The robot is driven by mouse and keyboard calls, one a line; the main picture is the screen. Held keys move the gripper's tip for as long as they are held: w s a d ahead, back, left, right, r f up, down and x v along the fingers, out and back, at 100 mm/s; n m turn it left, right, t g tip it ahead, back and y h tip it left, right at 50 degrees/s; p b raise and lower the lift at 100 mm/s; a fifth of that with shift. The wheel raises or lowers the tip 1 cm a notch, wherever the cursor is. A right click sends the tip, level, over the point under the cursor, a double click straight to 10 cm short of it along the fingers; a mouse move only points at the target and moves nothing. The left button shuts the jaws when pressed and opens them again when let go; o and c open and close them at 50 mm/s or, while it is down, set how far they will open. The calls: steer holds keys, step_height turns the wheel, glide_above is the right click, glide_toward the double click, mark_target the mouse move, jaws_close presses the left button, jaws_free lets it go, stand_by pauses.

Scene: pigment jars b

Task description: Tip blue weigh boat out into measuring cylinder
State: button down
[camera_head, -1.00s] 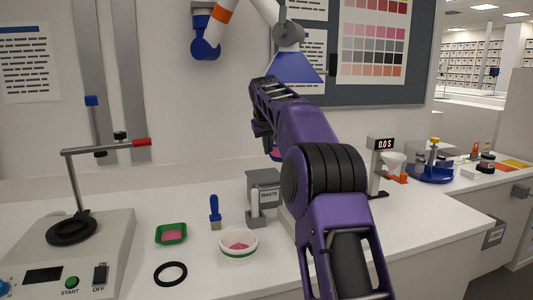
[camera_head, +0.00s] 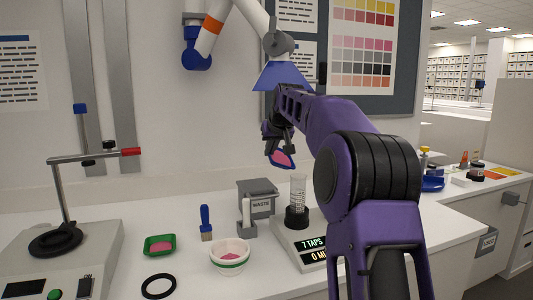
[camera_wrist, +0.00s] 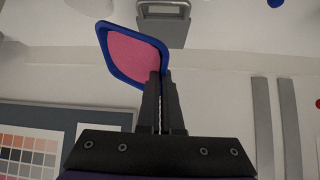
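A blue weigh boat (camera_head: 281,159) with pink powder in it is held by my gripper (camera_head: 279,146) in the air, tilted. In the wrist view the blue weigh boat (camera_wrist: 103,52) shows its pink contents, and the gripper fingers (camera_wrist: 161,78) are closed on its rim. The clear measuring cylinder (camera_head: 298,190) stands upright in a black base on a device with a lit display reading "7 TAPS". The boat is above and a little left of the cylinder in the head view, apart from it. The cylinder's inside cannot be made out clearly.
A grey waste bin (camera_head: 257,198) stands left of the cylinder. A white bowl with pink powder (camera_head: 230,256), a green weigh boat (camera_head: 160,245), a blue-handled brush (camera_head: 206,222) and a black ring (camera_head: 158,286) lie further left. A lamp (camera_head: 285,75) hangs above.

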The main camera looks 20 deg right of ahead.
steer(key=shift+s+d+r+m+t+y, duration=0.4)
steer(key=shift+s+d+r+t+y, duration=0.2)
steer(key=shift+t, duration=0.2)
steer(key=shift+s+d+r+m+t+y, duration=0.4)
steer(key=shift+s+d+r+t+y, duration=0.15)
steer(key=shift+d+t, duration=0.2)
steer(key=s+d+m+t+y, duration=0.2)
steer(key=s+d+m+t, duration=0.4)
steer(key=t, duration=0.3)
steer(key=shift+f, duration=0.2)
stand_by(0.4)
stand_by(0.5)
